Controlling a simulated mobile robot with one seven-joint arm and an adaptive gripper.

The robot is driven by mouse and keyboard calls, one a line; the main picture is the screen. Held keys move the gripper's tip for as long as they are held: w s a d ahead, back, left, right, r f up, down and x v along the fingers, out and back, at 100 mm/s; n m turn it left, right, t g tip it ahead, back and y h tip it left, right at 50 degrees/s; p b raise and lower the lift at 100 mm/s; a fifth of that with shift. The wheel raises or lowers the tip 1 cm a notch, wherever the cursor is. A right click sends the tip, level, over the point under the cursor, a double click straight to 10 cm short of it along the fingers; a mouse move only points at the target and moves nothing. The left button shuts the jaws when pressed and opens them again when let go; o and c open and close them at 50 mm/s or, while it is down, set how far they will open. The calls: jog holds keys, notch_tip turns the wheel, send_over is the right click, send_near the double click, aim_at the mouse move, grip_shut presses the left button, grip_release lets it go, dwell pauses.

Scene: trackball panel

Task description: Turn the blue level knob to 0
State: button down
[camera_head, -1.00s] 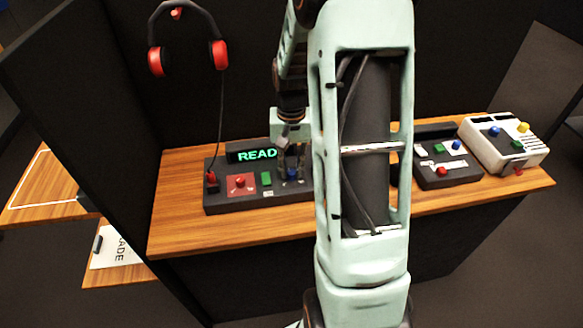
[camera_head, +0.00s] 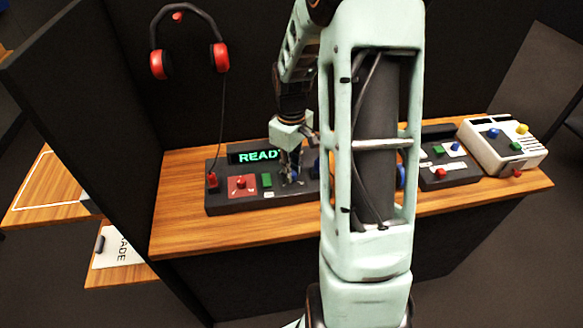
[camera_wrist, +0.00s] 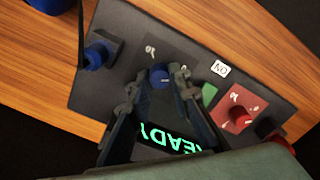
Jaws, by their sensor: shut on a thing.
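The blue level knob (camera_wrist: 160,76) is small and round and stands on the dark panel (camera_wrist: 118,25). In the wrist view it sits between the fingertips of my gripper (camera_wrist: 157,85), which are closed in on its two sides. Pale marks are printed around the knob, too small and partly covered to read surely. In the head view my gripper (camera_head: 290,177) is down at the panel, right of a green button (camera_head: 267,180), and mostly hides the knob. The display (camera_head: 258,156) shows green text beginning "READ".
A red button (camera_head: 240,182) on a red plate is left of the green button. Another blue control (camera_wrist: 97,55) stands near the panel's end in the wrist view. A second dark panel (camera_head: 447,178) and a white box (camera_head: 505,155) are at right. Headphones (camera_head: 190,45) hang behind.

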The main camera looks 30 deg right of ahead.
jog(key=shift+n, duration=1)
jog(key=c, duration=1.8)
grip_release()
jog(key=shift+o, duration=0.2)
jog(key=shift+r, duration=0.1)
notch_tip(320, 180, up, 12)
